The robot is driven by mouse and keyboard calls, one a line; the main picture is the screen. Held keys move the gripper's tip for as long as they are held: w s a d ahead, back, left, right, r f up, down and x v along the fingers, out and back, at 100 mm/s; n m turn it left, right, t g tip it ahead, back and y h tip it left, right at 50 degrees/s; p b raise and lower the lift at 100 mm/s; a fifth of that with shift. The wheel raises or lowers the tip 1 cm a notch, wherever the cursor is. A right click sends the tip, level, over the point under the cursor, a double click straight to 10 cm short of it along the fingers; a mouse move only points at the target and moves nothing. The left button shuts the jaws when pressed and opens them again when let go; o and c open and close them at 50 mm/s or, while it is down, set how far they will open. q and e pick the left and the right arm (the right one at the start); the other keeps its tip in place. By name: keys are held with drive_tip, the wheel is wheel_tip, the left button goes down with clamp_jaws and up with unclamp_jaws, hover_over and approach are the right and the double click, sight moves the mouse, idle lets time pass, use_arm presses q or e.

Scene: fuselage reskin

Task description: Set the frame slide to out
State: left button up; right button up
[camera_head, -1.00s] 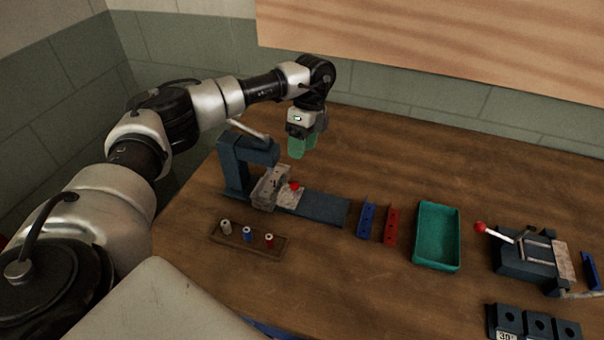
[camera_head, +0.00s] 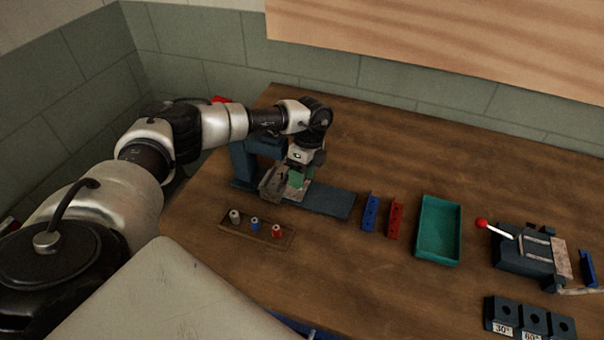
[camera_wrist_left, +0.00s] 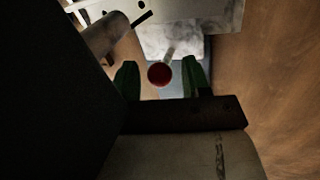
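The frame slide is a grey metal block on a dark blue base rail (camera_head: 325,202) under a blue press-like frame (camera_head: 243,165). Its red knob (camera_wrist_left: 160,74) shows in the left wrist view on a short pale stem. My left gripper (camera_wrist_left: 160,80) is open, with one green finger on each side of the knob and a gap to each. In the head view my left gripper (camera_head: 298,180) is down at the slide and hides the knob. My right gripper is not in view.
A wooden holder (camera_head: 270,238) with several small pegs stands in front. Blue (camera_head: 370,212) and red (camera_head: 394,218) brackets and a green tray (camera_head: 438,230) lie to the right. A clamp device with a red-knobbed lever (camera_head: 482,224) stands further right. The table behind the tray is clear.

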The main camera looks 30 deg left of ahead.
use_arm(q)
clamp_jaws()
drive_tip(key=w+d, duration=0.1)
drive_tip(key=d, duration=0.3)
drive_tip(key=w+d, duration=0.1)
drive_tip(key=d, duration=0.3)
drive_tip(key=w+d, duration=0.1)
drive_tip(key=d, duration=0.3)
drive_tip(key=shift+s+r, duration=0.1)
drive_tip(key=shift+c, duration=0.5)
unclamp_jaws()
drive_tip(key=shift+d, duration=0.1)
drive_tip(key=shift+o, duration=1.2)
drive_tip(key=shift+d, duration=0.1)
